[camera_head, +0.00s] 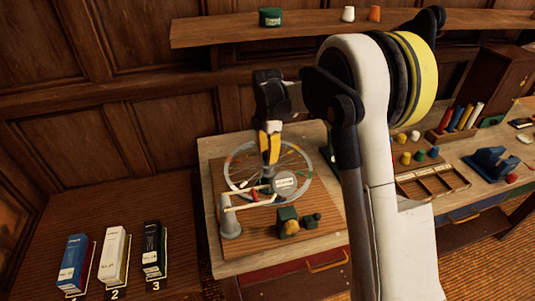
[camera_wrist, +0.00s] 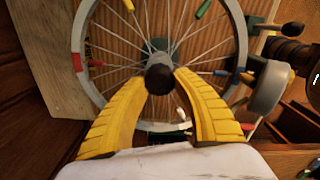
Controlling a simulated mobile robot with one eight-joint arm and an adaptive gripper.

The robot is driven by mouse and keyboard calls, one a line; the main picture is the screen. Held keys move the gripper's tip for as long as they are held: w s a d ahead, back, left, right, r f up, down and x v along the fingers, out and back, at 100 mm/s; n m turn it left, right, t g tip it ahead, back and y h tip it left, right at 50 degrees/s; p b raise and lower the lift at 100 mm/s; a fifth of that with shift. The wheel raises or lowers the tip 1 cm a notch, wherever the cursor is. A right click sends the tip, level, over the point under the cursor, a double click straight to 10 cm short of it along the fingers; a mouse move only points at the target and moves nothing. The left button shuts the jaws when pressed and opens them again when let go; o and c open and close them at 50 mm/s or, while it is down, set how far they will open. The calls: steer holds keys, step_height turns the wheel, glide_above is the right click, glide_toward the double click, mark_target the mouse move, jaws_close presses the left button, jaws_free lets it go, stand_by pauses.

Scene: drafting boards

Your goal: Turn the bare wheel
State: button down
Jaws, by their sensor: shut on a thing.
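The bare wheel (camera_head: 228,174) is a grey spoked rim with coloured patches, lying on a wooden board on the bench in the head view. In the wrist view the wheel (camera_wrist: 77,35) fills the upper middle, with thin spokes and a few coloured pieces on them. A dark round knob (camera_wrist: 158,79) stands near the wheel's centre. My gripper (camera_wrist: 160,76) has its yellow fingers shut on this knob, one on each side. In the head view my gripper (camera_head: 269,162) points down over the wheel's middle. The lower part of the wheel is hidden by my gripper in the wrist view.
A grey post (camera_head: 230,223) with a pale bar and a round labelled disc (camera_head: 285,181) stand at the wheel's near side. A green block (camera_head: 287,219) sits in front. Three boxes (camera_head: 114,254) stand at lower left. A shelf (camera_head: 330,23) runs above.

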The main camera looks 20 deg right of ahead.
stand_by(0.4)
steer(key=c, duration=0.9)
jaws_free()
steer(key=shift+c, duration=0.2)
steer(key=shift+r, duration=0.1)
step_height(320, 180, up, 12)
steer(key=shift+s, duration=0.1)
